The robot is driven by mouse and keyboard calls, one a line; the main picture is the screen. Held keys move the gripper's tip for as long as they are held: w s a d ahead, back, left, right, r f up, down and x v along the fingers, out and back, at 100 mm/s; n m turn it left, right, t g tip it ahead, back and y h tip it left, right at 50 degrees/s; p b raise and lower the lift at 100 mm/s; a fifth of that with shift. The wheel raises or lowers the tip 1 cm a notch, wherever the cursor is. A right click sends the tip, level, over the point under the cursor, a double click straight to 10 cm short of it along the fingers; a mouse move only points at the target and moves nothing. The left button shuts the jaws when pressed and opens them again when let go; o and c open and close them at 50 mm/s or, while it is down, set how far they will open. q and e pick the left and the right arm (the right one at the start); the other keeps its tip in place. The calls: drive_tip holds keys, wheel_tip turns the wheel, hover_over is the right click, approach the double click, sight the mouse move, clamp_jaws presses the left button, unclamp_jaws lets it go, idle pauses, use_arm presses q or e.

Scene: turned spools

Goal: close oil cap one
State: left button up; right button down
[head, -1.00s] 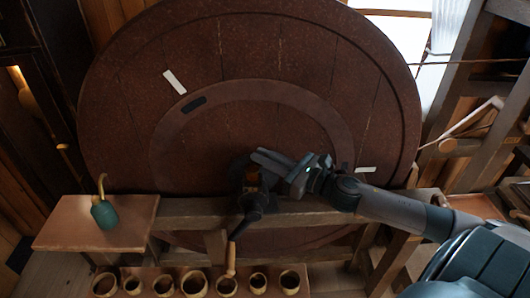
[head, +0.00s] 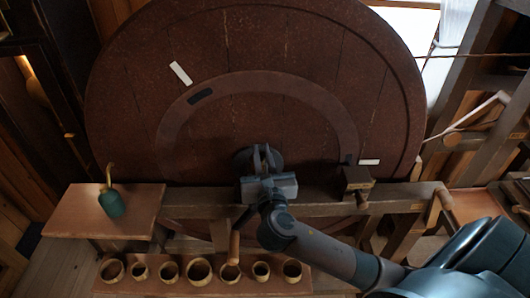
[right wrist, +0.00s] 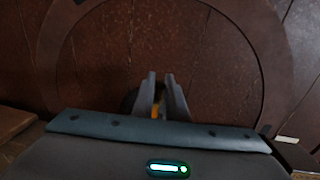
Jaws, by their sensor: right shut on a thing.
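My right gripper (head: 262,152) is in front of the dark hub (head: 243,160) at the lower middle of the big brown wheel. Its two fingers point up and toward the wheel. In the right wrist view my right gripper (right wrist: 158,95) is shut on a small orange-brown piece, oil cap one (right wrist: 156,110), seen low between the fingers. Most of the cap is hidden by the fingers and the gripper body, so I cannot tell whether it is closed. My left gripper is not in view.
The wheel (head: 240,40) stands behind a wooden beam (head: 200,207). A dark block (head: 357,180) sits on the beam at right. A green oil can (head: 112,204) stands on a side table (head: 75,220) at left. Several small wooden cups (head: 199,270) line a low shelf.

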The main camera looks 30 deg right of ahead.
drive_tip(key=shift+w+a+r+m+g+h, duration=0.1)
drive_tip(key=shift+a+m+g+h, duration=0.15)
drive_tip(key=shift+m+g+h, duration=0.55)
drive_tip(key=shift+w+a+f+m+g+h, duration=0.1)
drive_tip(key=shift+a+m+g+h, duration=0.1)
drive_tip(key=shift+m+g+h, duration=0.6)
drive_tip(key=shift+w+a+r+m+g+h, duration=0.1)
drive_tip(key=shift+a+m+g+h, duration=0.3)
drive_tip(key=shift+h, duration=0.7)
drive_tip(key=shift+d, duration=0.15)
drive_tip(key=c, duration=1.7)
unclamp_jaws()
drive_tip(key=shift+c, duration=0.2)
drive_tip(key=shift+s+a, duration=0.3)
drive_tip(key=shift+a, duration=0.05)
drive_tip(key=b+v, duration=0.6)
drive_tip(key=v, duration=1)
drive_tip(key=shift+a, duration=0.25)
